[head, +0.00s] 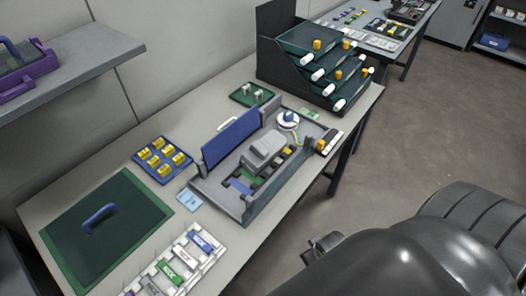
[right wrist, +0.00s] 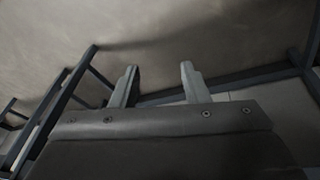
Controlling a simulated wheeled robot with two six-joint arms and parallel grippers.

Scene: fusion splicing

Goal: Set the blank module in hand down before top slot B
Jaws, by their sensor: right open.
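My right gripper (right wrist: 158,82) is open in the right wrist view, with two pale fingers apart and nothing between them. In the head view a small part of it (head: 325,241) shows off the table's front edge, beside my dark arm. My left gripper is in neither view, so any module it holds is hidden. A white slotted rack (head: 215,258) at the table's near end carries a blue-labelled module (head: 200,241), a green-labelled module (head: 171,272) and a grey one. I cannot make out which place is top slot B.
An open grey case (head: 246,207) with a blue panel (head: 231,137) holds a grey device (head: 263,150). A blue tray (head: 152,175) holds several yellow pieces. A green mat (head: 75,258) bears a blue handle (head: 98,217). A dark tiered rack (head: 276,77) stands at the far end.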

